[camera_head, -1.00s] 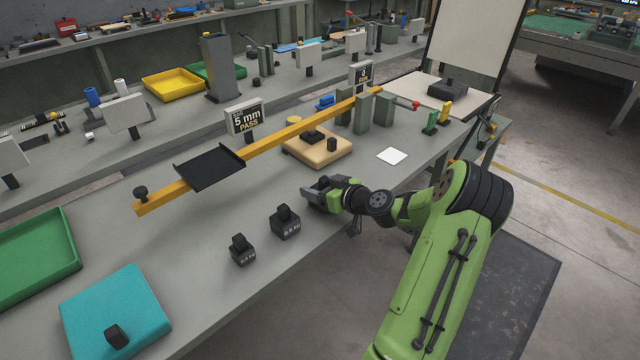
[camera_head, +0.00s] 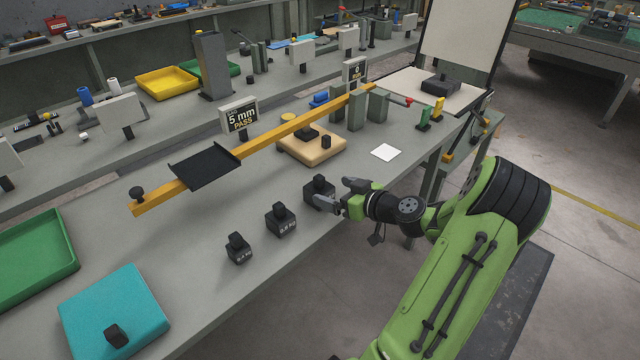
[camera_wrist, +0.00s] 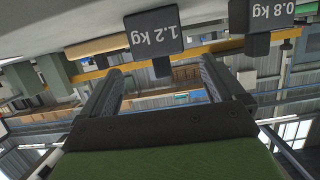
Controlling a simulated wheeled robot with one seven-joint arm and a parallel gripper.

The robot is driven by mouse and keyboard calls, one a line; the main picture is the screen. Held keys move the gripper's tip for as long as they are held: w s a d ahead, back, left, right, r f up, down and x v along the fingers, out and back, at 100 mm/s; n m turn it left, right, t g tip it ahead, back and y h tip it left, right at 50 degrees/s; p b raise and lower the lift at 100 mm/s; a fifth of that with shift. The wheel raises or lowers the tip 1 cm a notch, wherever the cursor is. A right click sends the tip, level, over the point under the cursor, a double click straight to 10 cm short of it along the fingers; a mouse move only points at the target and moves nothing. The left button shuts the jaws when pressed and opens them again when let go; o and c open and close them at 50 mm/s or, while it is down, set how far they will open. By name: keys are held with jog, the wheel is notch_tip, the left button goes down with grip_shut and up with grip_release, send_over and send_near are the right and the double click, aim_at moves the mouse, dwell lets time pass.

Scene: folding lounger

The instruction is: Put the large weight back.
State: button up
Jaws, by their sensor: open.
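The large black weight (camera_head: 318,187) stands upright on the grey bench, at the upper right end of a row of three weights. In the wrist view its label reads 1.2 kg (camera_wrist: 153,34), and it appears upside down beyond the fingertips. My gripper (camera_head: 338,193) is open and empty, just to the right of the large weight; it also shows in the wrist view (camera_wrist: 160,72). One finger overlaps the weight's lower right side in the head view; I cannot tell whether they touch. The 0.8 kg weight (camera_head: 281,221) stands beside it, also visible in the wrist view (camera_wrist: 262,18).
The smallest weight (camera_head: 238,250) ends the row. A yellow beam (camera_head: 270,140) with a black tray (camera_head: 205,166) spans above the bench behind. A wooden block (camera_head: 312,147), a white card (camera_head: 386,152) and a teal pad (camera_head: 115,310) lie around. Bench surface between the row and pad is clear.

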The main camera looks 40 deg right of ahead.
jog(key=a+n+g+y, duration=0.1)
jog(key=a, duration=0.3)
jog(key=a+r+n+g+y, duration=0.1)
jog(key=a+g, duration=0.1)
jog(key=a, duration=0.2)
jog(key=a+r+n+g+y, duration=0.1)
jog(key=a+g, duration=0.1)
jog(key=a, duration=0.3)
jog(key=s+a+r+g+h, duration=0.1)
jog(key=s+a+r+g, duration=0.2)
jog(key=a, duration=0.5)
jog(key=s+a+r+g+h, duration=0.1)
jog(key=s+a+r+h, duration=0.15)
jog(key=s+a, duration=0.45)
jog(key=s+a+r+m, duration=0.2)
jog(key=s+m, duration=0.1)
jog(key=s, duration=0.5)
jog(key=shift+s+a+r, duration=0.15)
jog(key=shift+a+r, duration=0.25)
